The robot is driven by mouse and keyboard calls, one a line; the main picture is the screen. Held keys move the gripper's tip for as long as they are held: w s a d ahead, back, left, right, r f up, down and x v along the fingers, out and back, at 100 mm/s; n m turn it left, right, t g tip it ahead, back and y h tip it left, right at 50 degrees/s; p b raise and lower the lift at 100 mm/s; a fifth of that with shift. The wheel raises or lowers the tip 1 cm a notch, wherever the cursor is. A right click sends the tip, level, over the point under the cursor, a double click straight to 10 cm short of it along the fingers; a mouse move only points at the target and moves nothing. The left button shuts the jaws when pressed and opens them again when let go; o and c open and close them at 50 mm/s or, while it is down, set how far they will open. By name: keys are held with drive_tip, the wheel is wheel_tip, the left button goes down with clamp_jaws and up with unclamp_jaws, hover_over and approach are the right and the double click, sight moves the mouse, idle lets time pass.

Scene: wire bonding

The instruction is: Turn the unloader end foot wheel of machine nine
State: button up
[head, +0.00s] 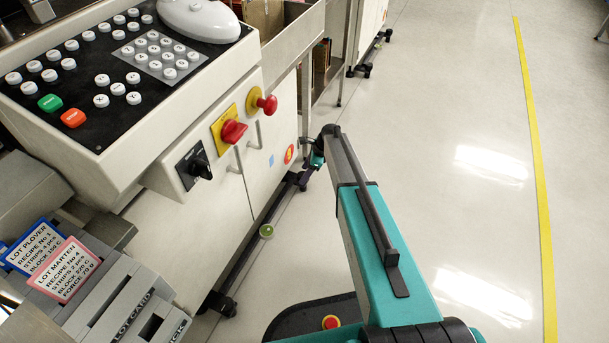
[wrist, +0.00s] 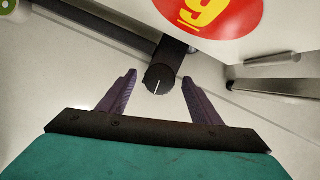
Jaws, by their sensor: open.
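A black round foot wheel (wrist: 160,79) with a short white line on its face shows in the wrist view, at the end of a dark bar under the machine. Above it, a red disc with a yellow 9 (wrist: 210,12) marks the white panel of machine nine. My gripper (wrist: 159,77) is open; its two purple fingers stand on either side of the wheel's face, and I cannot tell whether they touch it. In the head view my gripper (head: 316,158) is low beside the machine's right end, near the red number disc (head: 289,154); the wheel is not clearly visible there.
The machine's panel carries a black knob (head: 200,167), a red switch (head: 233,132) and a red stop button (head: 268,103). A green round piece (head: 267,231) sits on the base rail. Lot cards (head: 65,270) stand lower left. The floor (head: 450,150) to the right is clear.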

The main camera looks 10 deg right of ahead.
drive_tip(key=shift+a+f, duration=0.15)
drive_tip(key=shift+f, duration=0.2)
drive_tip(key=shift+w, duration=0.1)
drive_tip(key=c, duration=1)
drive_tip(key=shift+c, duration=0.2)
drive_tip(key=shift+r+n+p, duration=0.15)
drive_tip(key=shift+n+p, duration=0.15)
drive_tip(key=shift+p, duration=0.35)
